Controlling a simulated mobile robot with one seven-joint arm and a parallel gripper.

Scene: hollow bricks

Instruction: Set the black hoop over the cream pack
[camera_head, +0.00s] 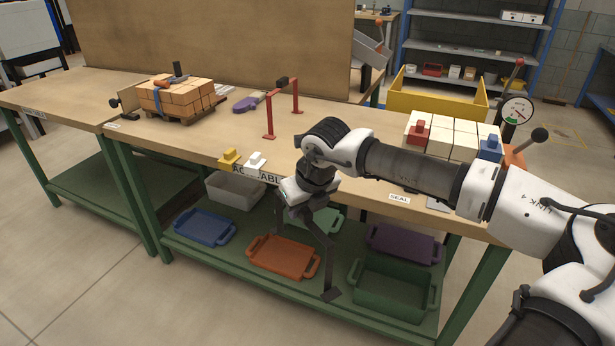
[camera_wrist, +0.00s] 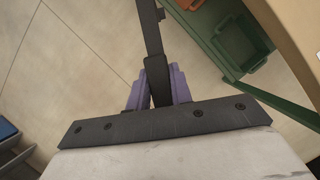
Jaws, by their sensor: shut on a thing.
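The black hoop (camera_head: 329,268) hangs from my gripper (camera_head: 300,208) in the head view, in front of the table's near edge and below its top. The cream pack (camera_head: 450,136) is a row of cream bricks at the right end of the table, well right of my gripper, behind my arm.
A red hoop (camera_head: 269,117) stands mid-table. An orange brick pack (camera_head: 178,97) sits at left. Yellow (camera_head: 229,157) and white (camera_head: 256,162) blocks lie at the front edge. A yellow bin (camera_head: 437,101) stands behind the cream pack, a gauge (camera_head: 516,111) right. Trays fill the lower shelf.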

